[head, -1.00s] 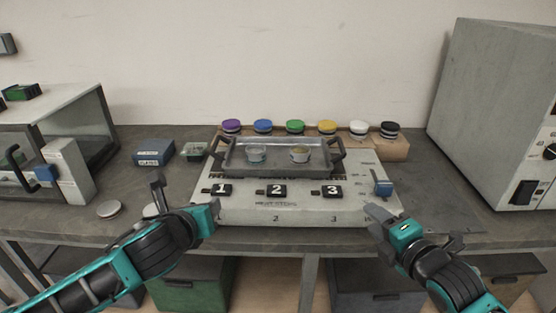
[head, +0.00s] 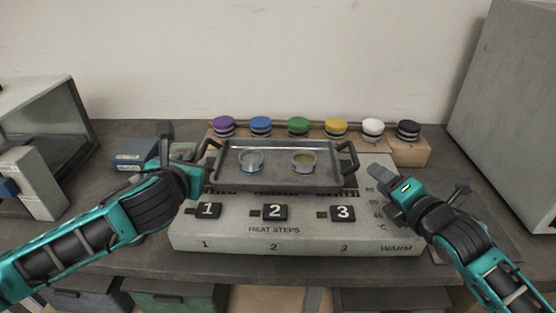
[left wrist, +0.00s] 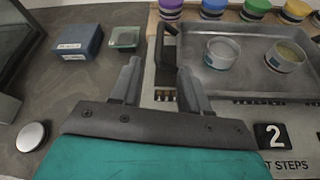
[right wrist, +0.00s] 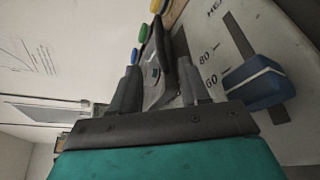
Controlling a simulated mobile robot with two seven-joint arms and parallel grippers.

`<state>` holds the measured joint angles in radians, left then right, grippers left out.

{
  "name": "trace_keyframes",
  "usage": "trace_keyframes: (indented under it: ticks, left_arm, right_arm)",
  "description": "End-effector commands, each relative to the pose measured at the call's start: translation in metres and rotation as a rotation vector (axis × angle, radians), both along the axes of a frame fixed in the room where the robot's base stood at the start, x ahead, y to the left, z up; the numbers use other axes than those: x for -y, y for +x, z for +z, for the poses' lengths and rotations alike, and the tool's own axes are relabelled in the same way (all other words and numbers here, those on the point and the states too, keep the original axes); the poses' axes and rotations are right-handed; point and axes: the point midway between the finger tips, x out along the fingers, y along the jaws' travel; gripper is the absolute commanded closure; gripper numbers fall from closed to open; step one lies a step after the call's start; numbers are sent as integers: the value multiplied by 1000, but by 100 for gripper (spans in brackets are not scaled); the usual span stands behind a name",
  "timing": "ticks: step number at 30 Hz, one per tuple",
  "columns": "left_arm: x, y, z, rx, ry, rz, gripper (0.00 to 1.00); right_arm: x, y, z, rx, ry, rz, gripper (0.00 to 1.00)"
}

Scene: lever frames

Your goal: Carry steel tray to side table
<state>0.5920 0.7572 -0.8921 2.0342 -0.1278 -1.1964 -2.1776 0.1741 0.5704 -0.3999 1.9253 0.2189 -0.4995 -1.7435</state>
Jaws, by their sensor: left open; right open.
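The steel tray (head: 277,172) lies level on the hot plate and carries two small round glass dishes, one bluish (head: 251,162) and one yellowish (head: 303,162). It has a dark handle at each end. My left gripper (head: 183,154) is open beside the left handle (head: 206,155). In the left wrist view this handle (left wrist: 168,44) shows just ahead, between the lines of the open fingers. My right gripper (head: 420,174) is open, right of and nearer than the right handle (head: 350,158). In the right wrist view a dark handle (right wrist: 152,42) lies ahead of the fingers. I cannot make out a side table.
The hot plate (head: 290,238) has numbered labels on its front. A blue lever (right wrist: 258,84) shows close to my right gripper. Several coloured-top jars stand on a wooden rack (head: 410,150) behind. A blue box (head: 133,155) lies left. Large cabinets flank the bench.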

Motion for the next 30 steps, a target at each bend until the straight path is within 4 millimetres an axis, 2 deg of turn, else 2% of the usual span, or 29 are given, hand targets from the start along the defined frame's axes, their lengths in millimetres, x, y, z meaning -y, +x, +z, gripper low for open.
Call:
trace_keyframes:
  ticks: [5,10,24,30]
  left_arm:
    - [0,1,0,0,-1,0,55]
    - [-1,11,-4,0,-2,1,55]
    - [-8,81,-32,-1,-2,2,55]
    - [-10,104,-42,0,-2,1,55]
  right_arm:
    - [0,1,0,0,1,0,55]
    - [-4,11,-2,1,4,-2,55]
    - [-29,81,-18,0,4,-1,55]
    - [-38,104,-24,-1,2,0,55]
